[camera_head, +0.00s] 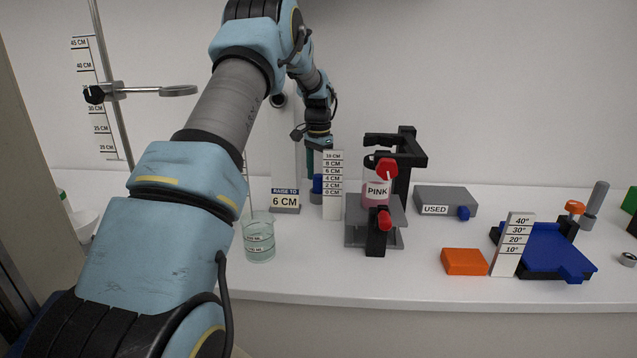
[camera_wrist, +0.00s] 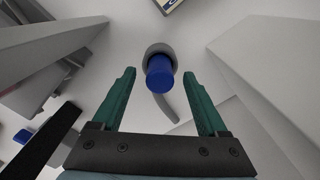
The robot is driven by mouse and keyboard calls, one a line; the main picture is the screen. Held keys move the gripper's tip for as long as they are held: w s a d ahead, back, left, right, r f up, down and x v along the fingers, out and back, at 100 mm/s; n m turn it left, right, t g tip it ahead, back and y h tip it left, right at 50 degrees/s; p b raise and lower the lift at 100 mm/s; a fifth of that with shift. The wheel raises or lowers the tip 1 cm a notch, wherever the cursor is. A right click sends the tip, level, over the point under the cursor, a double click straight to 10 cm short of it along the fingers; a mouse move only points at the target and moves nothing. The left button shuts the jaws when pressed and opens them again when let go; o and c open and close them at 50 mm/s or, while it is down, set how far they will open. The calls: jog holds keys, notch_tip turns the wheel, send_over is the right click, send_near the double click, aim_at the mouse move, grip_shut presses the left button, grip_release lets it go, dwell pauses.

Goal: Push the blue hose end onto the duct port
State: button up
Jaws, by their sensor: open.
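A blue cylindrical end (camera_wrist: 159,76) shows between my fingertips in the wrist view, with a grey round collar behind it and a grey curved piece below. It looks like the blue hose end. In the head view a blue part (camera_head: 317,185) stands just below my fingers, left of a ruler. My gripper (camera_wrist: 159,73) is open, its green fingers on either side of the blue end with gaps visible. In the head view my gripper (camera_head: 310,160) points down. I cannot clearly make out the duct port.
A "RAISE TO 6 CM" sign (camera_head: 285,198) and a beaker (camera_head: 259,240) stand left of the ruler (camera_head: 332,190). A rack with a pink jar (camera_head: 376,192) stands right. Further right are a grey USED box (camera_head: 445,200), orange block (camera_head: 464,262) and blue tilting plate (camera_head: 548,250).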

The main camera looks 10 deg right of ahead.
jog(key=shift+f, duration=0.7)
jog(key=shift+c, duration=0.3)
grip_shut()
